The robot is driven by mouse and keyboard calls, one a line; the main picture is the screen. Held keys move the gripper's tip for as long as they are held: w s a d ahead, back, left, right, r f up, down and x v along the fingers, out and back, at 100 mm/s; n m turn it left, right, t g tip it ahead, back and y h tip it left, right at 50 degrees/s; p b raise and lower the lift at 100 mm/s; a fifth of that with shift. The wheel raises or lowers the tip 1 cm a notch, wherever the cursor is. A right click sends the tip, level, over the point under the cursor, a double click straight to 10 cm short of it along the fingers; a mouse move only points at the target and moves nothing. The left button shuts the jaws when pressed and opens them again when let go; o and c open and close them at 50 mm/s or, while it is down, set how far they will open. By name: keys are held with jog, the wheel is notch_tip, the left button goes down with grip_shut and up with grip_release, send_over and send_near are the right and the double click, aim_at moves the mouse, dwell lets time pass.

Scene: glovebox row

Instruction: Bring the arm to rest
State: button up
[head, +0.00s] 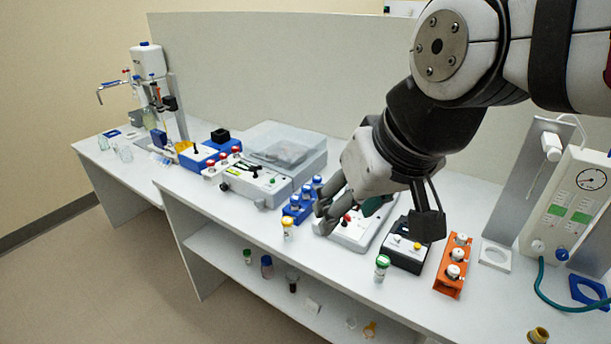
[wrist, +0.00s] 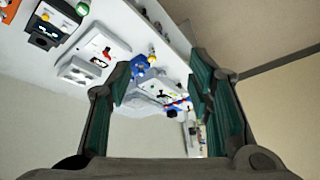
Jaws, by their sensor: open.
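My gripper (head: 328,200) hangs over the bench in the head view, just above the white device with a red switch (head: 352,230). It points to the lower left. In the wrist view the two green-padded fingers of my gripper (wrist: 160,85) stand wide apart, with nothing held between them. My arm comes in from the upper right of the head view. The fingers hide part of the white device and lie close to the blue vial rack (head: 297,209).
A yellow-capped vial (head: 287,228) and a green-capped vial (head: 381,268) stand near the bench's front edge. A black box (head: 405,245), an orange rack (head: 453,266) and a gauge panel (head: 575,205) are to the right. A back panel (head: 290,65) runs behind.

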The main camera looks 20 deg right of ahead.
jog(key=shift+s+d+r+h, duration=0.1)
jog(key=shift+s+d+h, duration=0.1)
jog(key=shift+s, duration=0.6)
jog(key=shift+s+d+r+h, duration=0.1)
jog(key=shift+s+d+h, duration=0.1)
jog(key=shift+s, duration=0.6)
